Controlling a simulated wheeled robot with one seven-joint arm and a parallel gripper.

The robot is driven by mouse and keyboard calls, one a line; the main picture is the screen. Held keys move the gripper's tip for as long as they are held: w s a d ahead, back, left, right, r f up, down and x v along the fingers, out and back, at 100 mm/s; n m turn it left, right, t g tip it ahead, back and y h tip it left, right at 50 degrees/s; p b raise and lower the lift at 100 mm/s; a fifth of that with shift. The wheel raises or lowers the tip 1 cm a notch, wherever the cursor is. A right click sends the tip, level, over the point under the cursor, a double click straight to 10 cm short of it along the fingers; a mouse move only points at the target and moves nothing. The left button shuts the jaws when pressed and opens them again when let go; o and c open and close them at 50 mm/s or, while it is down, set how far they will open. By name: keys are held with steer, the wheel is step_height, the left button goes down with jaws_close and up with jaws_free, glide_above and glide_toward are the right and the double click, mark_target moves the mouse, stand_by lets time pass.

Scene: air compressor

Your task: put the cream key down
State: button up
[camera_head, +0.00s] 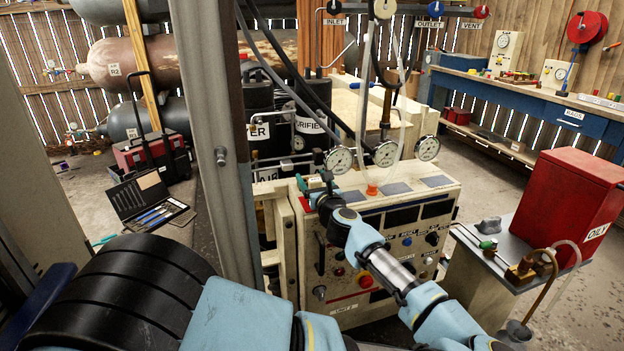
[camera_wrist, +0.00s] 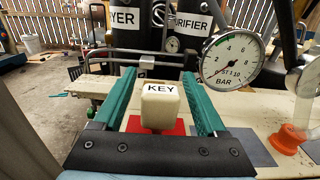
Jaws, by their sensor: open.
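The cream key (camera_wrist: 160,108), a block with a KEY label on top, stands upright between the two teal fingers of my gripper (camera_wrist: 160,98) in the wrist view. Narrow gaps show on both sides of it, so the fingers are open around it. Its narrower lower part is over a red pad (camera_wrist: 136,124) on the panel top and looks to rest there; the exact contact is hard to see. In the head view my gripper (camera_head: 315,184) is at the left end of the cream control panel (camera_head: 380,215), with the red pad (camera_head: 305,203) just beneath it.
Pressure gauges (camera_head: 386,153) stand along the panel's back edge; one gauge (camera_wrist: 232,61) is close right of my fingers. An orange-based clear tube (camera_wrist: 287,138) stands further right. Grey pads (camera_head: 397,188) lie along the panel top. A metal post (camera_head: 222,150) rises left of the panel.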

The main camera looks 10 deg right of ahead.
steer(key=s+d+b, duration=0.1)
steer(key=s+b, duration=0.2)
steer(key=s, duration=0.8)
steer(key=shift+s+d, duration=0.15)
steer(key=shift+d, duration=0.1)
